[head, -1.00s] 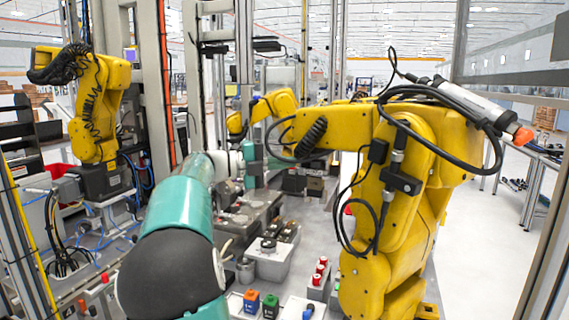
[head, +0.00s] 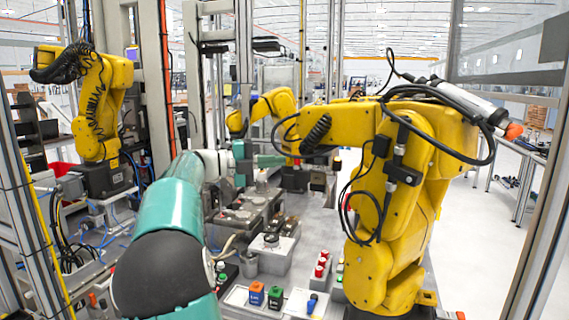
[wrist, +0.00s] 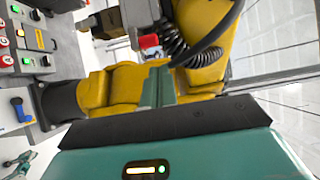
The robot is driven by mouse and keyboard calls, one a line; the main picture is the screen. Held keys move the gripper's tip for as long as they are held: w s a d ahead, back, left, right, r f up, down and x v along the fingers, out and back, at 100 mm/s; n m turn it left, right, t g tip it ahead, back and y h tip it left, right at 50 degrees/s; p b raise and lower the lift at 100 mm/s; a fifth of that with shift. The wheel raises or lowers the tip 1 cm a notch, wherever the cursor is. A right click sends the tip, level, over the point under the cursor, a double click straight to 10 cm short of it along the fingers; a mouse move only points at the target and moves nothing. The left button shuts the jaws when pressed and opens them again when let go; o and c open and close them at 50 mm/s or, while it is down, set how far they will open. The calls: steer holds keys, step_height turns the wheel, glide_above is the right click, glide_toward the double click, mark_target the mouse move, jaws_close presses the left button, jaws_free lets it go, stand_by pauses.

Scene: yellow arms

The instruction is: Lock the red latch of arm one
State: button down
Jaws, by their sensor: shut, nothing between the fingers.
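A yellow robot arm (head: 400,190) with black cables stands at the right in the head view; it also fills the middle of the wrist view (wrist: 205,80). My gripper (wrist: 158,80) shows its teal fingers closed together in front of this yellow arm, with nothing between them. Whether they touch it, I cannot tell. A small red part (wrist: 148,42) shows just beyond the fingers in the wrist view. I cannot tell whether it is the latch. No red latch can be made out clearly in the head view.
Two more yellow arms stand at the left (head: 97,110) and the middle back (head: 275,108). A button panel (wrist: 28,45) and a blue handle (wrist: 20,112) are at the wrist view's left. Several control boxes (head: 270,252) sit on the bench. Frame posts flank the cell.

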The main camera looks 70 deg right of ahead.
steer(key=w, duration=0.5)
steer(key=shift+w+d, duration=0.25)
steer(key=shift+w, duration=0.15)
steer(key=shift+r, duration=0.1)
